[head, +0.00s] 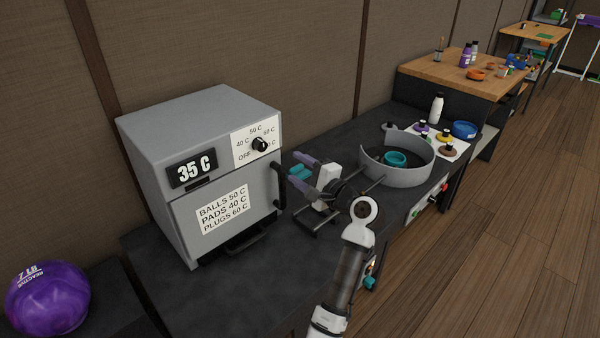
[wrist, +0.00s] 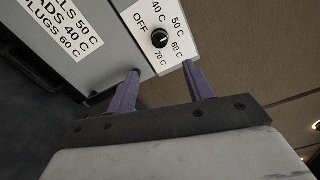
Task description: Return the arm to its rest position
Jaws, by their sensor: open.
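My gripper (head: 296,170) is open, with its two purple fingers apart and nothing held between them. It is above the dark counter (head: 215,300), just right of the grey oven (head: 215,110) and near its black door handle (head: 280,185). The fingers point toward the oven. In the wrist view my gripper (wrist: 160,72) shows its fingers spread below the oven's dial (wrist: 160,38), without visible contact. My arm reaches up from the lower middle of the head view.
A purple ball (head: 47,298) sits at lower left. A grey round ring-walled tray (head: 405,175) holding a teal ring (head: 396,159) stands right of my gripper. A white bottle (head: 436,109) stands behind. Open floor lies right.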

